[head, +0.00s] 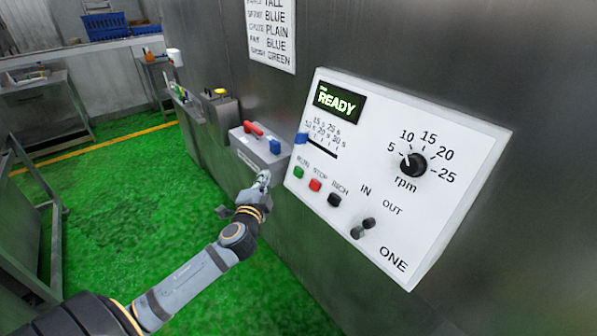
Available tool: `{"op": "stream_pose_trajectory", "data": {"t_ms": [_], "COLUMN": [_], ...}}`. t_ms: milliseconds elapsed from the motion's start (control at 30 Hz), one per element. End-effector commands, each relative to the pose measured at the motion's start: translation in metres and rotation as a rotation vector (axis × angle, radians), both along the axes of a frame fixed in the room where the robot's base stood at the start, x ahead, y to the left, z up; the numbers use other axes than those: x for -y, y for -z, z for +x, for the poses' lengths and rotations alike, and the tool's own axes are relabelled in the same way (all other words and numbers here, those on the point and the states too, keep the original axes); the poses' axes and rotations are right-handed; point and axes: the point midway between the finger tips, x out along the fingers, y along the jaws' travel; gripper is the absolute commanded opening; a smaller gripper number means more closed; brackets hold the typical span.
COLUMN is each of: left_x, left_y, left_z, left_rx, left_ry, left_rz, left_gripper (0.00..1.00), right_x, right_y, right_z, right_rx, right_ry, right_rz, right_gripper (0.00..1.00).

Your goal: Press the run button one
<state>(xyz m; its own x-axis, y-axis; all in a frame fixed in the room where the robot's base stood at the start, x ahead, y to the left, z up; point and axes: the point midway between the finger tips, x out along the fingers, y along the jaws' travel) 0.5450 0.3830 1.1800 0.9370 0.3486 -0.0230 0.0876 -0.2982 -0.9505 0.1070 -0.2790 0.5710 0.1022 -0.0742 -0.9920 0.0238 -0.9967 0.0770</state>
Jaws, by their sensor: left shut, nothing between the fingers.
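The white control panel marked ONE (440,215) is on the grey wall at the right, tilted in the picture. Its green RUN button (298,172) is at the lower left of the panel. The red STOP button (315,185) and black INCH button (334,199) sit to its right. The display (338,101) reads READY. My left gripper (264,178) is shut and empty, just left of the green button in the picture, apart from it. I cannot tell its distance from the panel face. My right gripper is not in view.
A grey box with a red handle and a blue part (262,160) is on the wall behind my gripper. The panel also has an rpm knob (413,165), a blue slider (301,138) and an IN/OUT toggle (363,228). Green floor (130,210) is open at left.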

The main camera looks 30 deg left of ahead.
Motion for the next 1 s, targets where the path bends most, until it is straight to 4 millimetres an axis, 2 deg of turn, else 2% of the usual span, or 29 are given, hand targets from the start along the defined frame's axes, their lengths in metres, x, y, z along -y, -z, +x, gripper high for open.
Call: {"op": "stream_pose_trajectory", "data": {"t_ms": [267, 400, 700, 1000], "left_x": [0.001, 0.008, 0.023, 0.031], "left_y": [0.005, 0.012, 0.025, 0.031], "left_z": [0.005, 0.02, 0.057, 0.076], "left_rx": [0.0, 0.003, 0.0, -0.001], "left_ry": [-0.003, -0.002, 0.0, 0.0], "left_rz": [-0.005, -0.01, -0.006, -0.003], "left_gripper": [0.0, 0.0, 0.0, 0.0], "right_x": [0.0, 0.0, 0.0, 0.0], "right_y": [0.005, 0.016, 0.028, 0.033], "right_z": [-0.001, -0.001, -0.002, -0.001], "right_rx": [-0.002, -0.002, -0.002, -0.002], "right_ry": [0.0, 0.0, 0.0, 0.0], "right_rz": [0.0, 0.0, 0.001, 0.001], "right_gripper": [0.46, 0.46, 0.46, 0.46]}}
